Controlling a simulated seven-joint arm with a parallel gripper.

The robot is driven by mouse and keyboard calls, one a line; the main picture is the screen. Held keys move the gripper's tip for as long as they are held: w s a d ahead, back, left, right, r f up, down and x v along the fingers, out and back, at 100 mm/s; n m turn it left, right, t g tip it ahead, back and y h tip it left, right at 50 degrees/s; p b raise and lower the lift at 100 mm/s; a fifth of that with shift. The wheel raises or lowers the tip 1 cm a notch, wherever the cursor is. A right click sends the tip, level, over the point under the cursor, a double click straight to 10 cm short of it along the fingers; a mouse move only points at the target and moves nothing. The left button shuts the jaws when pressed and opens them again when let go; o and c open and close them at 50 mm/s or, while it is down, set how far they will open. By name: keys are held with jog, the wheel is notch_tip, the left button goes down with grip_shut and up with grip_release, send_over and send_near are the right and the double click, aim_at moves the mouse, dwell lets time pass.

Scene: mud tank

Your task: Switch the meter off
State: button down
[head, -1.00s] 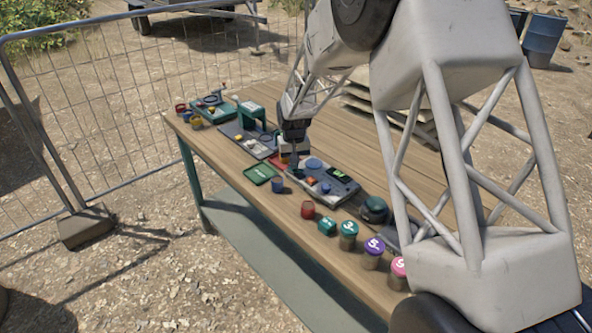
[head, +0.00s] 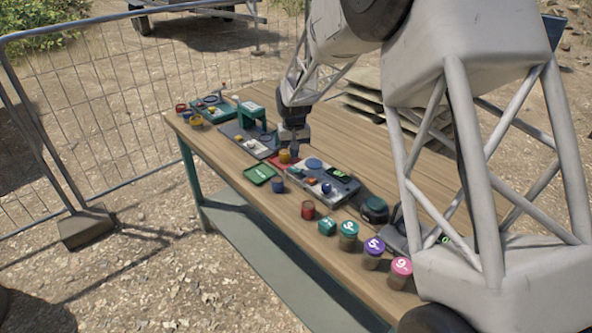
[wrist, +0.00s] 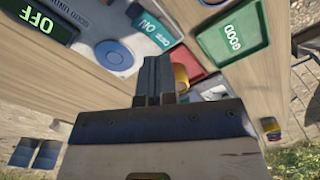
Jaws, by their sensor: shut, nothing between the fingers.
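The meter (head: 322,181) is a grey box on the table with a blue round pad, small coloured buttons and a dark display. In the wrist view the display (wrist: 45,20) reads OFF in green, and the blue pad (wrist: 114,54) lies beside it. A green patch (wrist: 152,30) at the meter's end seems to read ON. My gripper (head: 295,154) is shut and empty, pointing down just beyond the meter's left end. In the wrist view its fingers (wrist: 153,75) hide part of that end. I see no clear contact.
A green tray marked GOOD (wrist: 233,36) and a red tray (wrist: 192,54) lie close by. A yellow cup (head: 285,156) stands near the fingers. Numbered jars (head: 374,248) line the front edge. A green stand (head: 251,113) is farther left. The table's back side is clear.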

aim_at(295, 169)
jog(key=shift+r, duration=1.3)
jog(key=s+d+r+m, duration=0.1)
jog(key=s+d+r, duration=0.4)
jog(key=s, duration=0.3)
jog(key=s+d+r+t, duration=0.1)
jog(key=s+d+r, duration=0.4)
jog(key=s, duration=0.2)
jog(key=s+d+r+m, duration=0.1)
jog(key=s+d+r, duration=0.45)
jog(key=s, duration=0.25)
jog(key=s+d, duration=0.4)
jog(key=s, duration=0.9)
jog(key=s+d+f+m+t, duration=0.1)
jog(key=s+d, duration=0.3)
jog(key=s, duration=0.9)
jog(key=shift+s+d+t, duration=0.2)
jog(key=shift+s+t, duration=0.1)
jog(key=shift+s, duration=0.1)
